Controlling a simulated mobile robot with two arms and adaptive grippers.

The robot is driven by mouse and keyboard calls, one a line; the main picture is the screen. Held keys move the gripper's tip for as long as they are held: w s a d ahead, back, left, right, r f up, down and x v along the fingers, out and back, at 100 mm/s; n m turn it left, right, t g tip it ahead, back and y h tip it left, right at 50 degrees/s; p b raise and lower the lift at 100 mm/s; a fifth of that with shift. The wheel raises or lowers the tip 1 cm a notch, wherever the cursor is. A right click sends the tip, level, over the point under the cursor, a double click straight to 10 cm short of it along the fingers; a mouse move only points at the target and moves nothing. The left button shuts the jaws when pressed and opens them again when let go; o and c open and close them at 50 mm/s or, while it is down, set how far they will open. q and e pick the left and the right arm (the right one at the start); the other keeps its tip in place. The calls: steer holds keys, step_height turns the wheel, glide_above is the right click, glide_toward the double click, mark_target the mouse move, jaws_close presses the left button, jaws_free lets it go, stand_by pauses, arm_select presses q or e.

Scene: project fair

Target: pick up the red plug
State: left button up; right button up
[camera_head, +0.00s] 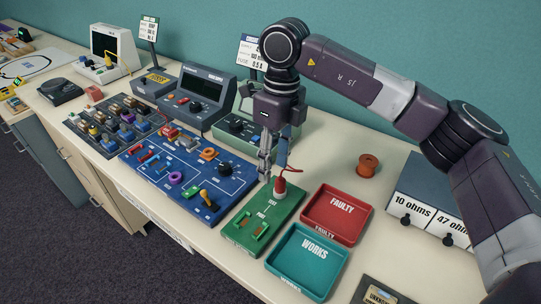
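The red plug (280,186) stands at the far end of the green test board (246,233). My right gripper (267,165) points down just above and left of the plug, close to it. A gap between its fingertips and the plug is hard to judge from this angle. The fingers overlap each other in the picture, so their opening does not show clearly. My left gripper is out of view.
A red FAULTY tray (349,233) and a teal WORKS tray (280,270) lie right of the board. A blue circuit panel (218,208) lies to its left. An orange spool (368,164) and a resistor box (425,190) stand further right.

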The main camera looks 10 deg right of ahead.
mark_target(281, 178)
steer(key=shift+w+d+r+h, duration=0.15)
steer(key=shift+w+d+r, duration=0.1)
steer(key=shift+d, duration=0.15)
steer(key=shift+w+d+r+h, duration=0.15)
steer(key=shift+d+r, duration=0.05)
steer(key=shift+d, duration=0.15)
steer(key=shift+s+d+f+t+p, duration=0.15)
steer(key=shift+s+f+p, duration=0.2)
steer(key=shift+f, duration=0.25)
steer(key=shift+s+a+f+t+p, duration=0.1)
steer(key=shift+s+f+t+p, duration=0.1)
steer(key=shift+s+f, duration=0.35)
steer(key=f, duration=0.1)
steer(key=f+p, duration=0.1)
steer(key=f, duration=0.1)
steer(key=shift+w, duration=0.3)
steer(key=shift+w+f, duration=0.15)
steer(key=shift+f, duration=0.7)
steer(key=c, duration=0.6)
steer(key=shift+c, duration=1.2)
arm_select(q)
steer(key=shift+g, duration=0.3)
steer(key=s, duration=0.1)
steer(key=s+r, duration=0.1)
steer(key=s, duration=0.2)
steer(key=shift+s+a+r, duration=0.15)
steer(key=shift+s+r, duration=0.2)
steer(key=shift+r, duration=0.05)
arm_select(e)
jaws_close()
